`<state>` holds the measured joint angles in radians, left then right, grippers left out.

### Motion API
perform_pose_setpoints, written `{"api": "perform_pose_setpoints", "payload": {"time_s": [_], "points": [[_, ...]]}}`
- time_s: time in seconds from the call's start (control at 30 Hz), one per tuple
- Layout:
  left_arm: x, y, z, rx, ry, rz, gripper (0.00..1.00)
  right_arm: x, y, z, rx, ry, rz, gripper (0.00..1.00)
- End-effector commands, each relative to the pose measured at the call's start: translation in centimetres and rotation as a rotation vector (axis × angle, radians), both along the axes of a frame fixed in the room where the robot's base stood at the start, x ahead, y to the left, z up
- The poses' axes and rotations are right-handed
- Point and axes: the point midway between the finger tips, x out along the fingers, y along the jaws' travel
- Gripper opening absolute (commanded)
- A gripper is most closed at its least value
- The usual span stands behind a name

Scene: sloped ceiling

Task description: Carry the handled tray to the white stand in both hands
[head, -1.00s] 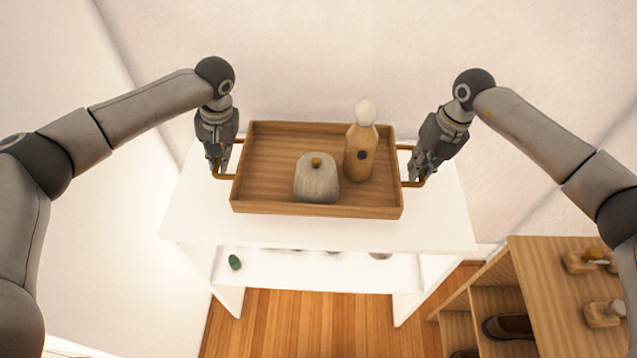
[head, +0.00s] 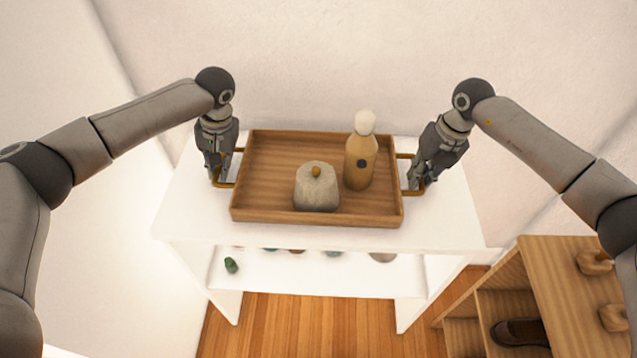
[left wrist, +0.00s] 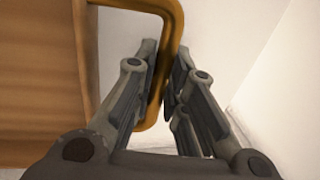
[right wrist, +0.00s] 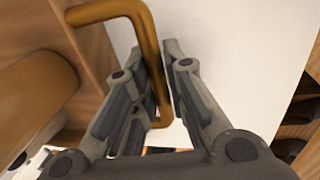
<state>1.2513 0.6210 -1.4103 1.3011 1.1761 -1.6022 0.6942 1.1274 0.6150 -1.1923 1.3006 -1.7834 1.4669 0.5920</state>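The handled tray (head: 270,205) is a shallow wooden tray with a brass handle at each end. It looks level and lies over the top of the white stand (head: 330,238); I cannot tell whether it touches. A grey lidded pot (head: 316,190) and an upright tan bottle (head: 360,160) with a pale round top stand in it. My left gripper (head: 217,178) is shut on the left handle, which passes between its fingers in the left wrist view (left wrist: 160,85). My right gripper (head: 420,184) is shut on the right handle, seen between its fingers in the right wrist view (right wrist: 158,90).
The stand's lower shelf (head: 320,278) holds a small green object (head: 231,265) and several partly hidden things. A wooden shoe rack (head: 545,270) with a dark shoe (head: 520,332) stands at the lower right. A pale wall (head: 360,60) is close behind the stand.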

Motion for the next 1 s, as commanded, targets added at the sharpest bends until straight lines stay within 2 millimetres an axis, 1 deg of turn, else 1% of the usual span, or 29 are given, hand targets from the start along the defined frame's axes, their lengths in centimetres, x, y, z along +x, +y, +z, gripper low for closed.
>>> {"api": "perform_pose_setpoints", "payload": {"time_s": [0.03,0.1,0.13,0.43,0.53,0.67,0.8,1.0], "points": [[0.0,0.2,0.1,0.002,0.0,0.003,0.21,0.0,-0.2,0.1,-0.003,0.001,-0.003,0.21],[0.0,0.1,0.1,0.001,0.001,0.002,0.3,0.0,-0.1,0.1,-0.002,0.0,-0.002,0.3],[0.0,0.1,0.1,0.001,0.0,0.002,0.33,0.0,-0.1,0.1,-0.002,0.001,-0.002,0.33],[0.0,-0.1,0.2,-0.002,-0.001,-0.001,0.33,0.0,0.0,0.1,0.0,0.001,0.0,0.33],[0.1,-0.2,0.9,-0.003,-0.002,-0.001,0.33,0.0,0.0,0.1,0.001,0.001,0.0,0.33],[0.1,-0.7,2.9,-0.004,-0.004,-0.002,0.33,0.0,0.0,0.1,0.001,0.001,0.0,0.33],[0.1,-1.3,5.9,-0.003,-0.004,-0.002,0.33,0.0,0.1,0.1,0.001,0.001,0.0,0.33],[0.1,-1.9,9.7,-0.001,-0.002,0.0,0.33,0.0,0.1,0.1,0.001,0.001,0.0,0.33]]}}
